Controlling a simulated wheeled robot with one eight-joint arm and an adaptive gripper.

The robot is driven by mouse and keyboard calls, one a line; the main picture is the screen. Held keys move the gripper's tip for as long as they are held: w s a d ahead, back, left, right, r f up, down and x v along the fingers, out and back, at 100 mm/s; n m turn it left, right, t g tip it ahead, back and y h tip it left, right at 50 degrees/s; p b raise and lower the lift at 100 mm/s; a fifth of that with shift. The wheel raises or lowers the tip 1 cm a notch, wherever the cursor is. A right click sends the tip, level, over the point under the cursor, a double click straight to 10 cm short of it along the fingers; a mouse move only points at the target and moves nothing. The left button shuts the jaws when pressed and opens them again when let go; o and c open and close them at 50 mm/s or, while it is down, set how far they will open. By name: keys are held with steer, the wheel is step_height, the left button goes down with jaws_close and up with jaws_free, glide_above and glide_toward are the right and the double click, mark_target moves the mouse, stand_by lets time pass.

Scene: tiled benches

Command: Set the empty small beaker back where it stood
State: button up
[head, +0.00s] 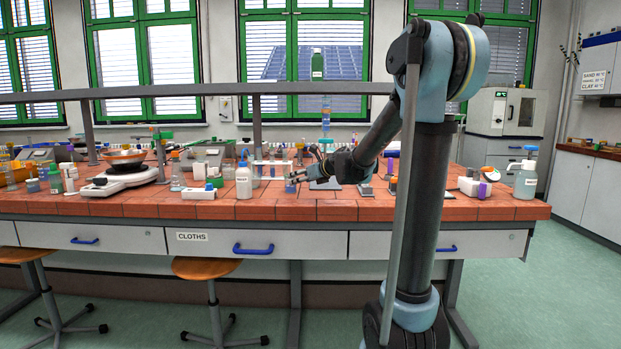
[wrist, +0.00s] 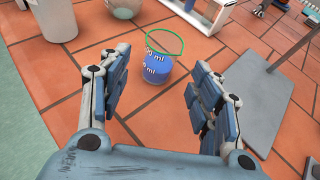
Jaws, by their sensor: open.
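A small clear beaker (wrist: 155,70) with a green rim and ml marks stands upright on the tiled bench (wrist: 80,92) in the wrist view. Its lower part looks blue, as if it holds some blue liquid. My gripper (wrist: 157,82) is open, its two blue-grey fingers on either side of the near space, with the beaker ahead between the tips. I see no finger closed on it. In the head view my gripper (head: 291,179) is low over the bench's front part, and the beaker there is mostly hidden or too small to make out.
A grey stand plate (wrist: 268,92) lies right of the beaker, with a white rack (wrist: 205,14) behind. A whitish vessel (wrist: 55,18) stands at the left near the bench edge. A white labelled bottle (head: 243,181) stands left of my gripper. Bare tiles lie around the beaker.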

steer(key=shift+v, duration=2.7)
steer(key=s+d+f+n+g+h, duration=0.2)
steer(key=s+d+f+n, duration=0.4)
steer(key=s, duration=0.7)
steer(key=s+d+f+n+g+h, duration=0.3)
steer(key=s+d+f+n, duration=0.3)
steer(key=s+f+n, duration=0.4)
steer(key=s+d+f+n+g+h, duration=0.3)
steer(key=s+d+f+n, duration=0.3)
steer(key=s+n, duration=0.6)
steer(key=s+f, duration=0.1)
steer(key=s, duration=0.4)
steer(key=shift+s+d+f, duration=0.2)
steer(key=shift+s+f, duration=0.05)
steer(key=shift+f, duration=0.15)
steer(key=shift+w+f, duration=0.2)
steer(key=shift+w, duration=0.25)
